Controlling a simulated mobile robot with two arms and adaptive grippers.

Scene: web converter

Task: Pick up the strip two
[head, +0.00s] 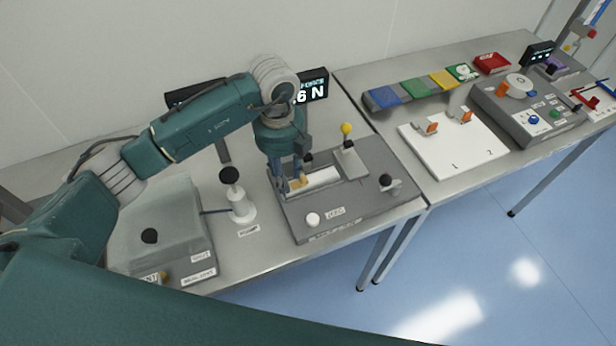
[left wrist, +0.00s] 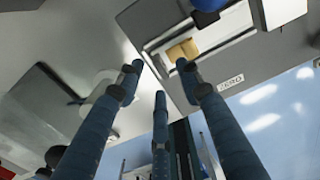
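A small tan strip (head: 299,182) lies at the left end of a white bar (head: 322,178) in the slot of the grey force-tester fixture (head: 335,222). I cannot read a number on it. It also shows in the left wrist view (left wrist: 182,50), just beyond the fingertips. My left gripper (head: 285,180) points down over the left end of this slot. In the left wrist view its fingers (left wrist: 160,78) are spread, with nothing seen between them. Whether a finger touches the strip cannot be told. My right gripper is not in view.
A yellow-knobbed lever (head: 347,145) and a black knob (head: 386,181) stand on the fixture. A white pump (head: 240,206) and a grey box (head: 160,235) are to the left. A white board marked 1 and 2 (head: 455,150) with orange clips lies on the right table.

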